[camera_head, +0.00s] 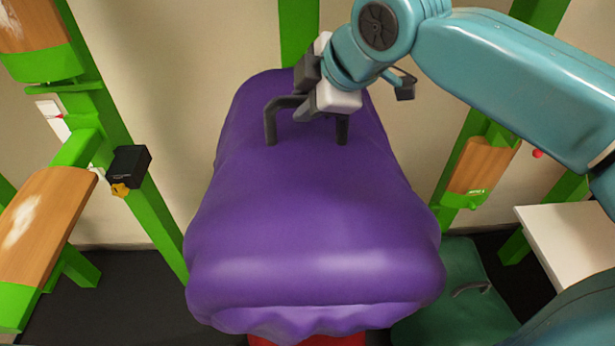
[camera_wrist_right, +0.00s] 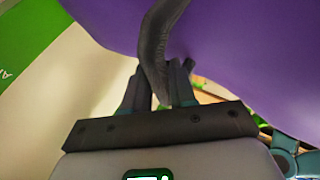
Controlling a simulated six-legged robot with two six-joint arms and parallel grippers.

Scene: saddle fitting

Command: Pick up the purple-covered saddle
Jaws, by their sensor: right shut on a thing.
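The purple-covered saddle (camera_head: 310,220) fills the middle of the head view, its cover draped in folds at the near edge. A dark grey handle (camera_head: 271,122) stands up from its far part. My right gripper (camera_head: 306,105) reaches in from the upper right and is shut on this handle. In the right wrist view the dark handle (camera_wrist_right: 158,45) runs down between the fingers of my right gripper (camera_wrist_right: 160,88), with the purple cover (camera_wrist_right: 250,50) close behind. The exact finger contact is partly hidden. My left gripper is not in view.
A red piece (camera_head: 308,340) shows under the saddle's near edge. Green posts with wooden panels (camera_head: 45,225) stand at left, one carrying a black box (camera_head: 130,165). At right are another wooden panel (camera_head: 482,165), a white tabletop (camera_head: 572,238) and a dark green handled object (camera_head: 455,315) on the floor.

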